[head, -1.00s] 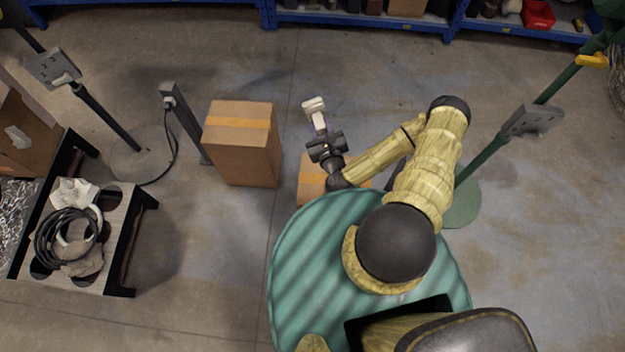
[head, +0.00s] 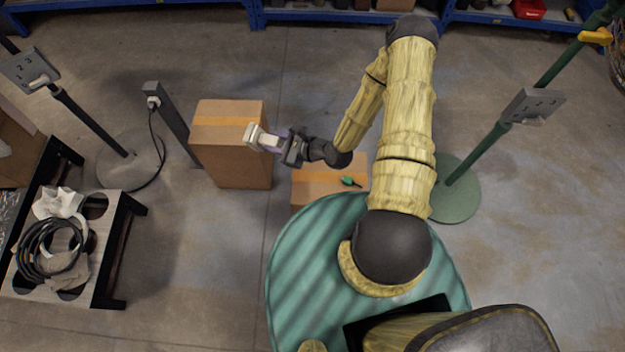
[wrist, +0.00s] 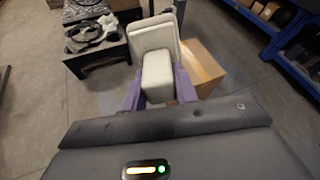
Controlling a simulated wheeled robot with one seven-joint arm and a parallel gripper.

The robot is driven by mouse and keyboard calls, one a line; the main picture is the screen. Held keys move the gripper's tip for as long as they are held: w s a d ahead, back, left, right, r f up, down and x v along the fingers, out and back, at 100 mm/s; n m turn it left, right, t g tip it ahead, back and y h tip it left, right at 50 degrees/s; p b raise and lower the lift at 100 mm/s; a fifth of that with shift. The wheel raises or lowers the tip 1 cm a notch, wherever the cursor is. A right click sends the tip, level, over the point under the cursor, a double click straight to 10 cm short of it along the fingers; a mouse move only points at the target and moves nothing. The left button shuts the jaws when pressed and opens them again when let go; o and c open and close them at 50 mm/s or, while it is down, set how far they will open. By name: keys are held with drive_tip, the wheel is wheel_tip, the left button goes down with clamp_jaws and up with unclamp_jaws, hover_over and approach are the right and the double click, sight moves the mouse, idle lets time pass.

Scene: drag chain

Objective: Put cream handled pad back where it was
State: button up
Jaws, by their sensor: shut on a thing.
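The cream handled pad (head: 254,137) is held out to the left at the end of my arm, in front of the taller cardboard box in the head view. In the wrist view the pad (wrist: 153,40) shows its flat plate beyond a block-shaped handle (wrist: 158,77). My gripper (head: 276,142) is shut on the handle, with its purple fingers (wrist: 159,89) on either side. The pad is apart from the floor; whether it touches the box cannot be told.
The taller cardboard box (head: 231,165) stands left of my arm. A lower box (head: 315,184) with a small green-handled item (head: 349,181) sits beneath it. A grey post (head: 172,122), a black-framed table (head: 103,255) with cable, and numbered stands (head: 30,68) (head: 532,104) stand around. Blue shelves (head: 350,17) line the back.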

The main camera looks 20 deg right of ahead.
drive_tip(key=s+f+n+g+h+b, duration=0.2)
drive_tip(key=s+f+n+g+b, duration=0.55)
drive_tip(key=f+n+g, duration=0.35)
drive_tip(key=w+d+f+n+t+h+b, duration=0.3)
drive_tip(key=w+d+f+n+h+b, duration=0.3)
drive_tip(key=w+d+n+h+b, duration=0.2)
drive_tip(key=shift+w+d+f+n+t+h+b, duration=0.35)
drive_tip(key=shift+w+d+b, duration=0.8)
drive_tip(key=shift+d+b, duration=1.1)
drive_tip(key=shift+a+b, duration=0.3)
drive_tip(key=shift+b, duration=0.05)
wheel_tip(320, 180, down, 6)
drive_tip(key=b, duration=0.3)
drive_tip(key=shift+f, duration=0.2)
